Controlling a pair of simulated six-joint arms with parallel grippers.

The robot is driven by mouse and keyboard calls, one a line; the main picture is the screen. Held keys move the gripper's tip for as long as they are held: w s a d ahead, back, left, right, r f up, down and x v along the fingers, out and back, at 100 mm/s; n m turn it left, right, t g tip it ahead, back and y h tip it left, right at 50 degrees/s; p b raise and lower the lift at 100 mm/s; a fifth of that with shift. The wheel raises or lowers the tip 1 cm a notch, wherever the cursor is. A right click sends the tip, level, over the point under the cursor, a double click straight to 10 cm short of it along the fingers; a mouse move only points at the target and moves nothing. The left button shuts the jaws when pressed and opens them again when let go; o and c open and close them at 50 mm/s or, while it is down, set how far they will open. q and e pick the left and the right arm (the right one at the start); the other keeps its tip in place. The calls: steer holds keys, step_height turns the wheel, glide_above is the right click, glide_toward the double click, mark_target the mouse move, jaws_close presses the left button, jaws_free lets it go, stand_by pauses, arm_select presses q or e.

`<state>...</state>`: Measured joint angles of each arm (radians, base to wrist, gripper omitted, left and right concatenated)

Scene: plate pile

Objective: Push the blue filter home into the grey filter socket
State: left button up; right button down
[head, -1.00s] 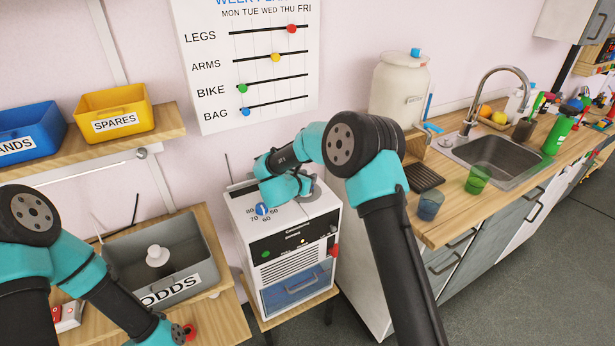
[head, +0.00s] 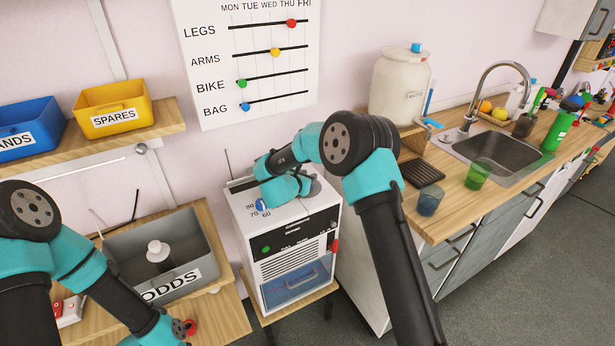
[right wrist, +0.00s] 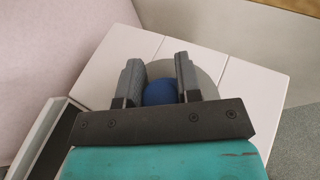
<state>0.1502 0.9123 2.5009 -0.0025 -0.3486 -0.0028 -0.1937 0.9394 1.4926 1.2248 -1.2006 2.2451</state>
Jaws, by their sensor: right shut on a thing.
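The blue filter (right wrist: 160,92) shows in the right wrist view as a rounded blue thing between the two fingers of my right gripper (right wrist: 161,80), which is shut on it. The grey filter socket (right wrist: 208,84) appears as a grey disc on the white machine top, behind and around the filter. How deep the filter sits in it cannot be told. In the head view my right arm reaches over the white machine (head: 312,212) and hides the filter and the fingertips.
A blue dial (head: 261,206) with numbers is on the machine top, left of my right wrist. A grey ODDS bin (head: 205,246) stands on the left bench. A counter with a sink (head: 495,157) and cups is at right. The wall is close behind the machine.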

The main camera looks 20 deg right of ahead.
steer(key=c, duration=0.7)
jaws_free()
steer(key=v, duration=1.7)
steer(key=shift+s+a+r, duration=0.15)
